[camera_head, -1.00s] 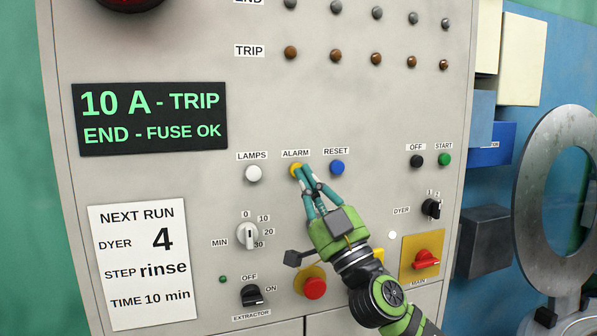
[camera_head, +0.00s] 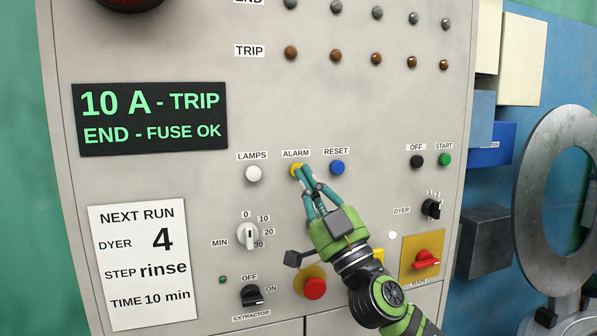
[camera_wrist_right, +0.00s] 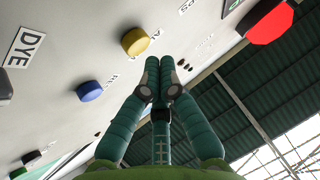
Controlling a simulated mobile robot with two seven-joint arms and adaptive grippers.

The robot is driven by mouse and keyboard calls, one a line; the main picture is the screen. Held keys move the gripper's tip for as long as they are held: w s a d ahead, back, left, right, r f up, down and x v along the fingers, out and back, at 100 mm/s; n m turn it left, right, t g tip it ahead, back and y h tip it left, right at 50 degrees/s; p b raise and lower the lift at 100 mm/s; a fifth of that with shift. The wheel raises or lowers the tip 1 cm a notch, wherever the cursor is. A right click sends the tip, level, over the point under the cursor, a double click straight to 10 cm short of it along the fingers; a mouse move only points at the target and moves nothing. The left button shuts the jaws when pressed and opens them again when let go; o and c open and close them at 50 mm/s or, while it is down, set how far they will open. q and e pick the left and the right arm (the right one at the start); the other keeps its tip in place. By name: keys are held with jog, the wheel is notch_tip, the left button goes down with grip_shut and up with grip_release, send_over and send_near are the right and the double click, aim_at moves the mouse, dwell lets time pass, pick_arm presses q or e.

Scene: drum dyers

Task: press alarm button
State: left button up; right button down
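The yellow alarm button (camera_head: 296,170) sits under the ALARM label on the grey panel, between the white LAMPS button (camera_head: 253,173) and the blue RESET button (camera_head: 337,168). My right gripper (camera_head: 303,169) has its fingertips at the alarm button's right edge and covers part of it. In the right wrist view the fingers (camera_wrist_right: 160,72) are shut together with nothing between them. There the yellow button (camera_wrist_right: 135,41) shows whole, to the upper left of the fingertips. Whether they touch it is unclear. My left gripper is in no view.
A red mushroom button (camera_head: 315,288) and the extractor switch (camera_head: 253,296) are lower on the panel, near my right wrist. The MIN dial (camera_head: 248,236) is to the left. A dark display (camera_head: 150,117) reads "10 A - TRIP" and "END - FUSE OK".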

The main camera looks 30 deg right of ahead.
jog(key=shift+w, duration=0.15)
jog(key=shift+w+d, duration=0.1)
jog(key=shift+w, duration=0.2)
jog(key=shift+w+d, duration=0.15)
jog(key=shift+w, duration=0.25)
dwell(0.7)
jog(key=shift+s, duration=0.1)
jog(key=shift+s+a, duration=0.2)
jog(key=shift+s, duration=0.5)
jog(key=shift+s+a, duration=0.2)
jog(key=shift+s, duration=0.6)
jog(key=shift+s+a, duration=0.2)
jog(key=shift+s, duration=0.6)
jog(key=shift+s+a, duration=0.2)
jog(key=shift+s, duration=0.6)
